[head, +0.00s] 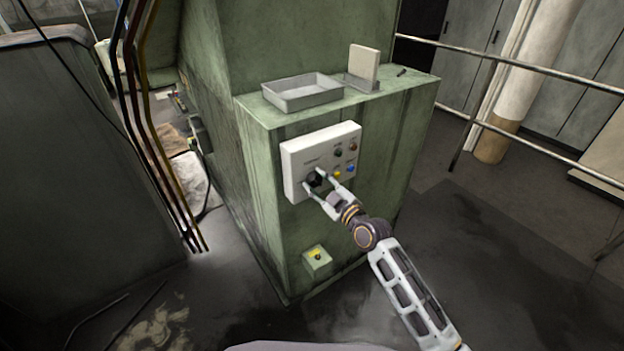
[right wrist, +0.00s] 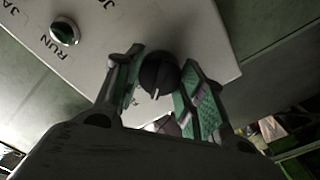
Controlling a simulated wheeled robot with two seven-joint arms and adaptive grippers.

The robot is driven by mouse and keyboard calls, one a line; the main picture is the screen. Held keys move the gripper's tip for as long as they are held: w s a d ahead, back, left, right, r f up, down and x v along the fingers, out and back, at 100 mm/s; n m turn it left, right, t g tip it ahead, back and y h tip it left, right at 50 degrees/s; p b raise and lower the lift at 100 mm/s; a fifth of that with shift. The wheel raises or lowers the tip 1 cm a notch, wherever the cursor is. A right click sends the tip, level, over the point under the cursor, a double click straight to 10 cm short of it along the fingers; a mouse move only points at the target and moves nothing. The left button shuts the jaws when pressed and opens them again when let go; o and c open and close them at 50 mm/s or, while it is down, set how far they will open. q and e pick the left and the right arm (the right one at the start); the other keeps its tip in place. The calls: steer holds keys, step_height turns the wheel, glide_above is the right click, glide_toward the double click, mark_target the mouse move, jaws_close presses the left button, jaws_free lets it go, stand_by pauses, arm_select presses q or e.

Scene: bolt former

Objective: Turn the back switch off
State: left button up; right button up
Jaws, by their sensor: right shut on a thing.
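A white control panel (head: 300,152) is fixed to the front of a green machine cabinet (head: 385,150). A black rotary switch (head: 314,178) sits at its lower left, and no label naming it as the back switch is legible. My right gripper (head: 318,182) reaches it from the lower right. In the right wrist view the black switch (right wrist: 158,72), with a pale pointer mark, sits between the green-padded fingers of the right gripper (right wrist: 162,88), which is shut on it. My left gripper is out of view.
Several small coloured buttons, including a blue one (head: 350,170), sit on the panel's right side, close to my fingers. A small box with a yellow-backed button (head: 317,255) is lower down. A grey tray (head: 303,92) stands on the cabinet. Railings (head: 520,66) run at right.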

steer(key=shift+n, duration=0.8)
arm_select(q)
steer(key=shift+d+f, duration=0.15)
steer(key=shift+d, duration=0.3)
arm_select(e)
steer(key=shift+n, duration=0.9)
steer(key=o, duration=1.3)
